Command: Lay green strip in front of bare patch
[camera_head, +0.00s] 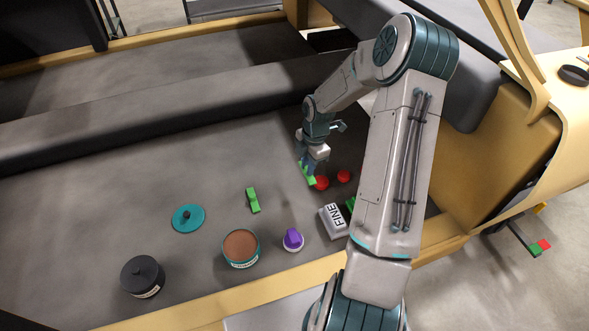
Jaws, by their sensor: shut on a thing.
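My gripper (309,165) is shut on a light green strip (306,174), low over the grey surface (110,215). I cannot tell whether the strip touches the surface. Another green piece (253,200) lies to the left, apart from my gripper. A further green piece (350,204) is partly hidden behind my arm. No clearly marked bare patch stands out on the grey surface.
Two red round pieces (321,183) (344,176) sit just right of the held strip. Nearer are a white block marked FINE (333,220), a purple-topped item (292,239), a brown-filled tin (240,247), a teal lid (188,218) and a black pot (142,275).

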